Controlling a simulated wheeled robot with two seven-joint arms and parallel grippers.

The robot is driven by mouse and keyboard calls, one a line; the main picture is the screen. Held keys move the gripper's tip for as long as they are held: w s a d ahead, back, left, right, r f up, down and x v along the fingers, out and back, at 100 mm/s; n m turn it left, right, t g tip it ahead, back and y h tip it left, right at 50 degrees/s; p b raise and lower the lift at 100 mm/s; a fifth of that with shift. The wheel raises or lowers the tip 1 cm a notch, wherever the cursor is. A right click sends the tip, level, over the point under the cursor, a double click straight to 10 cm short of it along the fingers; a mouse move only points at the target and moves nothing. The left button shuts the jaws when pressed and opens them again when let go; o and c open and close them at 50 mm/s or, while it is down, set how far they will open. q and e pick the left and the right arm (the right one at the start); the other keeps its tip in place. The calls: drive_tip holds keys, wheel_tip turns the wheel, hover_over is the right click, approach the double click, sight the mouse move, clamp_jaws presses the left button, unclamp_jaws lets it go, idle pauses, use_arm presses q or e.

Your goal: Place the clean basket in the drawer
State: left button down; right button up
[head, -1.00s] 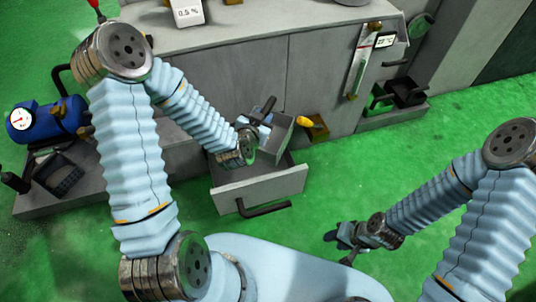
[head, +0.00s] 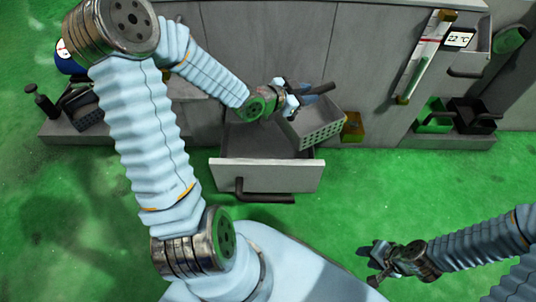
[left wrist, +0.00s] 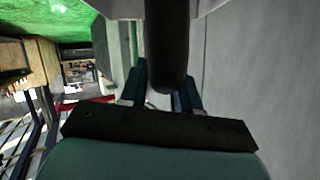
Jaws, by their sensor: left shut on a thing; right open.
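The grey basket (head: 316,127) with a perforated side hangs tilted over the back right corner of the open drawer (head: 268,175). I cannot tell whether it touches the drawer's rim. My left gripper (head: 300,92) is shut on the basket's dark handle. In the left wrist view the dark handle (left wrist: 167,45) runs between the fingers (left wrist: 162,92); little of the basket's body shows there. The drawer is pulled out of the grey cabinet, and its visible inside looks empty. My right gripper (head: 377,258) is open and empty over the green floor, to the right of the drawer.
The grey cabinet front (head: 375,65) stands behind the drawer. A yellow bin (head: 352,128) is close to the basket's right. Green (head: 434,115) and black (head: 472,117) bins stand farther right. Green floor in front is clear.

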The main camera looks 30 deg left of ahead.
use_arm(q)
drive_tip(key=s+a+f+m+h+b, duration=0.1)
drive_tip(key=a+f, duration=1)
wheel_tip(320, 180, down, 11)
drive_tip(key=b, duration=0.2)
drive_tip(key=shift+r+g, duration=0.2)
drive_tip(key=shift+g, duration=0.2)
use_arm(e)
drive_tip(key=shift+w+x, duration=0.15)
drive_tip(key=shift+x, duration=0.6)
drive_tip(key=shift+w+x, duration=0.1)
drive_tip(key=shift+x, duration=0.7)
use_arm(q)
drive_tip(key=shift+s+a+f, duration=0.1)
drive_tip(key=c, duration=1.3)
unclamp_jaws()
drive_tip(key=shift+f, duration=0.1)
drive_tip(key=o, duration=0.5)
use_arm(e)
drive_tip(key=shift+f, duration=0.1)
